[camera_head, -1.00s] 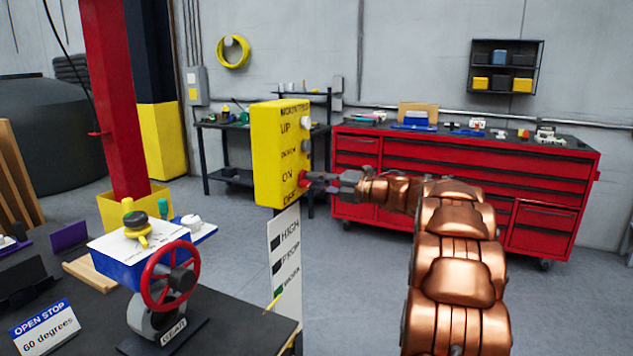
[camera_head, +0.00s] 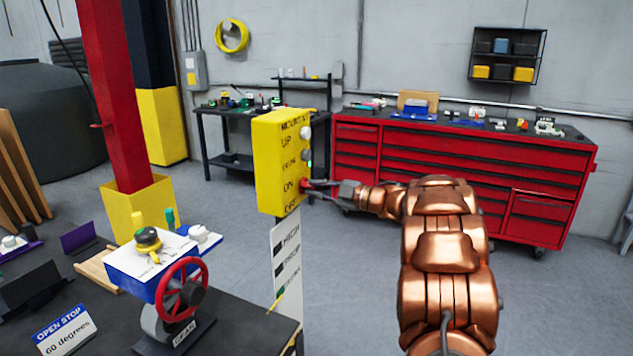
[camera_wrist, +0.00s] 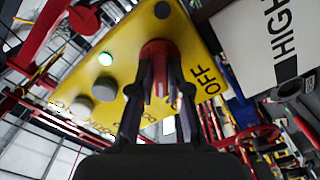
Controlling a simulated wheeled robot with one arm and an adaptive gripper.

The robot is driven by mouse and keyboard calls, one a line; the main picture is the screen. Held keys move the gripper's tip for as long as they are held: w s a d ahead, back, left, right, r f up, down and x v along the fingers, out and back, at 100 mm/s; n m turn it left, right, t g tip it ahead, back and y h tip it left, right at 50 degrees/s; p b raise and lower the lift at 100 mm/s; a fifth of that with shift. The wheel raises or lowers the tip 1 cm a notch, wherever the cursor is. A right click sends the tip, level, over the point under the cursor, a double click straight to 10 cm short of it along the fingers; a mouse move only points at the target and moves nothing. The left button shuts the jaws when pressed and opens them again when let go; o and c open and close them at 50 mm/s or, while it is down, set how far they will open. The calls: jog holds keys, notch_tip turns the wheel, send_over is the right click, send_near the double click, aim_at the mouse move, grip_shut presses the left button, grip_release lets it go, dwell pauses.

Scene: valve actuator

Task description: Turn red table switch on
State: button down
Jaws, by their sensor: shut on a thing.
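A yellow control box (camera_head: 280,155) stands on a post by the table, with UP, ON and OFF lettering. Its red switch (camera_head: 304,184) sticks out of the right-hand face, low down near ON. In the wrist view the red switch (camera_wrist: 158,50) sits between my two dark fingers, beside the OFF label. My gripper (camera_head: 310,185) is shut on the red switch; its fingertips in the wrist view (camera_wrist: 160,68) partly cover it.
A dark table (camera_head: 235,320) at lower left holds a valve with a red handwheel (camera_head: 181,289). A white sign (camera_head: 286,255) hangs under the box. A red tool cabinet (camera_head: 450,165) stands behind my arm. Open floor lies to the right.

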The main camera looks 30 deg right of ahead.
jog(key=shift+m+p, duration=0.35)
jog(key=shift+m, duration=0.25)
jog(key=c, duration=1.1)
grip_release()
jog(key=shift+d, duration=0.1)
jog(key=v, duration=1.2)
